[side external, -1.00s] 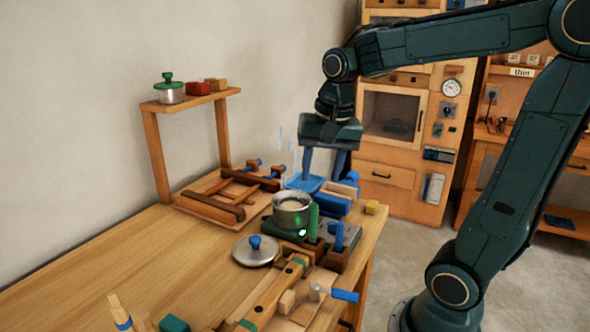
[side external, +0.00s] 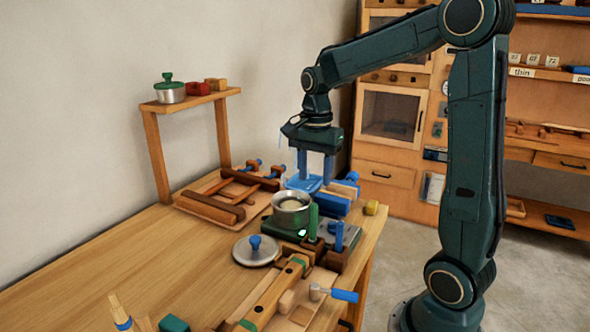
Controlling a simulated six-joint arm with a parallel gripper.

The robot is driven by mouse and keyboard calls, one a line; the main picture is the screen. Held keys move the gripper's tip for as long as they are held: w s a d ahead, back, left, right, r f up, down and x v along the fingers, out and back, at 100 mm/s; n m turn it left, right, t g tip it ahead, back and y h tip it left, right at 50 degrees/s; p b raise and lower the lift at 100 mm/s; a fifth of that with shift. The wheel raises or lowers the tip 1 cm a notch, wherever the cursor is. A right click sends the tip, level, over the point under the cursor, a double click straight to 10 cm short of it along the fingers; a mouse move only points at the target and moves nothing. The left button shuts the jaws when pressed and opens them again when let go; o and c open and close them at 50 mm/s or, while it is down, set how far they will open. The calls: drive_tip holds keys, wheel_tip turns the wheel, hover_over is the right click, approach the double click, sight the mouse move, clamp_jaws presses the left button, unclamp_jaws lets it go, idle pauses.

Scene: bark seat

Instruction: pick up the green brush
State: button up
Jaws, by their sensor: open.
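No clear green brush can be made out. An upright green handle-like piece (side external: 313,222) stands beside the metal pot (side external: 291,207) on the bench; I cannot tell whether it is the brush or part of the pot's stand. My gripper (side external: 315,177) points down with its two blue fingers apart and nothing between them. It hangs behind and above the pot, over the blue tray-like piece (side external: 301,183). I cannot tell whether its fingertips clear the blue parts there.
A silver lid with a blue knob (side external: 256,250) lies left of the pot. A wooden frame (side external: 220,195) lies behind it. A wooden clamp-like fixture (side external: 270,297) fills the front right. A raised shelf (side external: 190,101) stands at the back. The bench's left middle (side external: 150,262) is bare.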

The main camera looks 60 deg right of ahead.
drive_tip(key=shift+f, duration=3.6)
drive_tip(key=shift+f, duration=0.1)
hover_over(313, 238)
drive_tip(key=shift+w+d+f, duration=0.1)
drive_tip(key=shift+d+f, duration=0.1)
drive_tip(key=shift+f, duration=1.05)
drive_tip(key=shift+w+d+f, duration=0.1)
drive_tip(key=shift+d+f, duration=0.1)
drive_tip(key=shift+f, duration=1.05)
clamp_jaws()
